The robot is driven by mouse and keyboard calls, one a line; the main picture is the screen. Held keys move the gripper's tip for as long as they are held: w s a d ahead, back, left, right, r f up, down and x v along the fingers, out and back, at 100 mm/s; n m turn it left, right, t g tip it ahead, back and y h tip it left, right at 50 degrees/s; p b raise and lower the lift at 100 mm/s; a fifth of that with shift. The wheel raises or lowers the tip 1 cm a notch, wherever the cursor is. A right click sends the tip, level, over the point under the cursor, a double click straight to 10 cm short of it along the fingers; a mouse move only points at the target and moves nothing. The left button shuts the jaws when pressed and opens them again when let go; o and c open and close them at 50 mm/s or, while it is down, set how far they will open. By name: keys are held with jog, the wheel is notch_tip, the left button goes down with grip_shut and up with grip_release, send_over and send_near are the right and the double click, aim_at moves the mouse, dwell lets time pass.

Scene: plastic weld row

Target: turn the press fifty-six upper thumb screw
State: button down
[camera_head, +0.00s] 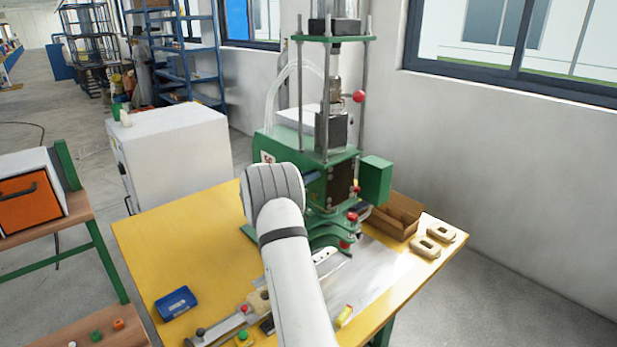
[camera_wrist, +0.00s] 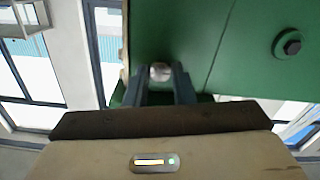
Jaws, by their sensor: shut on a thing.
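The green press (camera_head: 300,140) stands on the yellow workbench (camera_head: 160,235), with a number plate on its left side. Its green body also fills the top of the wrist view (camera_wrist: 180,40). My gripper (camera_wrist: 160,80) is up against this body, its two dark fingers shut on a small round silver screw head (camera_wrist: 160,71), which I take to be the upper thumb screw. Only the end of the screw shows between the fingers. In the head view my arm hides the gripper and the screw.
On the bench are a blue box (camera_head: 175,303), a brown carton (camera_head: 396,216) and two pale ring-shaped parts (camera_head: 427,247). A white cabinet (camera_head: 175,150) stands behind left. The bench's left part is mostly clear.

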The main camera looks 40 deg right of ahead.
jog(key=shift+f+n+b, duration=0.3)
jog(key=shift+b, duration=1.45)
jog(key=shift+r+m+b, duration=0.15)
jog(key=shift+m+b, duration=0.25)
jog(key=shift+m, duration=8.6)
jog(key=shift+r+m+b, duration=0.1)
jog(key=shift+m+b, duration=0.3)
jog(key=shift+m, duration=8.6)
